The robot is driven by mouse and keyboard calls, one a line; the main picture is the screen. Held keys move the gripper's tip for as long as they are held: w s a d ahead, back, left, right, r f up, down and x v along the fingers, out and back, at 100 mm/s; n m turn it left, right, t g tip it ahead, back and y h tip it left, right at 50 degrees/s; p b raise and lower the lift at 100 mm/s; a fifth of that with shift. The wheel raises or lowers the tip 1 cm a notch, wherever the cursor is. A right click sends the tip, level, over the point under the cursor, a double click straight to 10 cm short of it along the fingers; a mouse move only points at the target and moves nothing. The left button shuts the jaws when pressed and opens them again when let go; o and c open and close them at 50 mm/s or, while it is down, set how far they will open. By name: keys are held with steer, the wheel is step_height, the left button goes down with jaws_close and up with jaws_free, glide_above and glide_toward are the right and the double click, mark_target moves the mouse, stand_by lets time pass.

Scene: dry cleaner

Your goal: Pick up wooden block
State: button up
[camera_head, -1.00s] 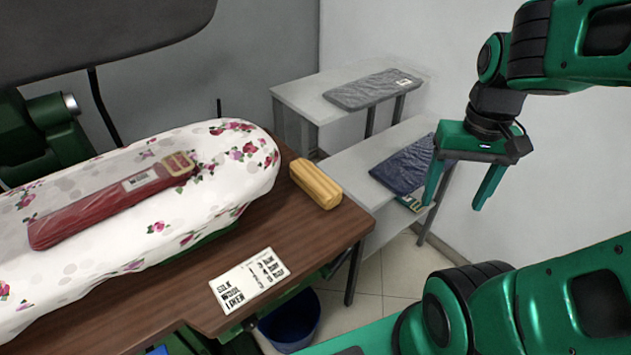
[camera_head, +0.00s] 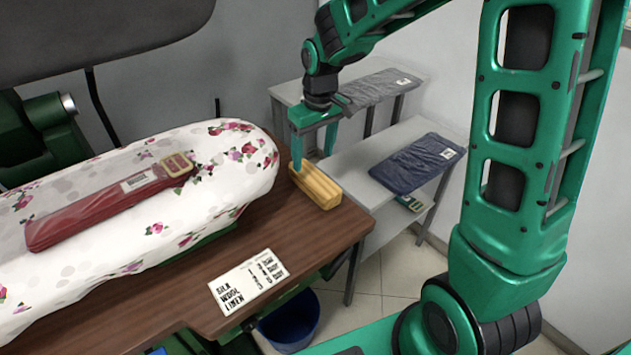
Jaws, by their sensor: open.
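The wooden block (camera_head: 316,187) is a pale yellow, grooved piece lying on the brown table (camera_head: 290,240), near its far right edge and beside the padded ironing board. My gripper (camera_head: 313,161) is above the block's far end, pointing down, with its fingers apart. The left fingertip reaches down to the block's far left end in the picture; I cannot tell whether it touches. The right finger shows behind the block, and its tip ends above the block's top edge. Nothing is held between the fingers.
The flowered ironing board (camera_head: 100,235) with a bagged red garment (camera_head: 105,205) lies left of the block. A white fabric card (camera_head: 248,281) is on the table's front. Grey side tables (camera_head: 345,165) with folded garments stand behind. A blue bucket (camera_head: 290,320) is on the floor.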

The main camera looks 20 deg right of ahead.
mark_target(313, 175)
step_height(313, 175, down, 3)
steer(key=shift+w+r, duration=0.15)
steer(key=shift+a+f, duration=0.1)
steer(key=shift+f, duration=2.6)
steer(key=c, duration=1.4)
